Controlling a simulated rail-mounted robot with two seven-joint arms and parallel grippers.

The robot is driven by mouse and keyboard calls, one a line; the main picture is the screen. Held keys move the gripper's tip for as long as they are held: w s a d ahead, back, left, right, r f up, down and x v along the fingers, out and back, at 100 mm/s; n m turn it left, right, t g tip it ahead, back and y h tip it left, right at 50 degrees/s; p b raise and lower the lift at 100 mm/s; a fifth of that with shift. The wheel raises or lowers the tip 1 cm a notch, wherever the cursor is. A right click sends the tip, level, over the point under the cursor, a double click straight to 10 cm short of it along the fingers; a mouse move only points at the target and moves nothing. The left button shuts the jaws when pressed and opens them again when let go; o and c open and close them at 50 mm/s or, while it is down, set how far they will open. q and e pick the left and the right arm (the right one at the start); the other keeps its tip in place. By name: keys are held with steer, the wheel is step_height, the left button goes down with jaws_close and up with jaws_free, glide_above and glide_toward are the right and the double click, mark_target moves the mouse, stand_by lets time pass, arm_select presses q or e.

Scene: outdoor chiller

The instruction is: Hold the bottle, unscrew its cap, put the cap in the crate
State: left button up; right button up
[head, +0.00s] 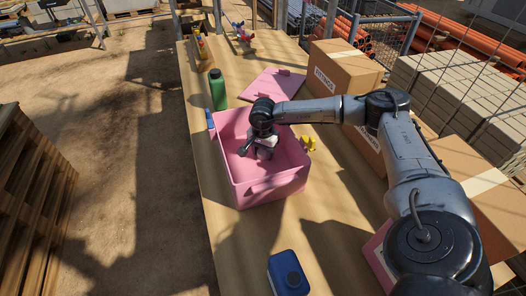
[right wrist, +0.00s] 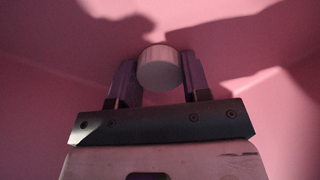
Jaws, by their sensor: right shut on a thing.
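The pink crate (head: 240,193) stands open on the wooden table. My right gripper (head: 262,150) reaches down inside it. In the right wrist view, my right gripper (right wrist: 160,85) is shut on a pale round cap (right wrist: 160,68), with pink crate walls and floor around it. The cap seems clear of the floor, but the exact gap cannot be told. A green bottle (head: 218,92) stands upright on the table behind the crate's left corner. A blue container (head: 288,273) with a round dark top stands at the table's front. Which one the cap belongs to cannot be told. My left gripper is not in view.
A pink lid-like panel (head: 274,85) lies behind the crate. Cardboard boxes (head: 345,68) line the table's right side. Small colourful items (head: 241,33) stand at the far end. The table between the crate and the blue container is clear.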

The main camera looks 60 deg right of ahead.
mark_target(263, 151)
steer(key=shift+r, duration=0.1)
steer(key=shift+d, duration=0.1)
steer(key=shift+f, duration=0.2)
steer(key=o, duration=1)
steer(key=shift+r, duration=0.6)
step_height(263, 151, up, 11)
steer(key=shift+r+p, duration=0.1)
steer(key=shift+p, duration=0.9)
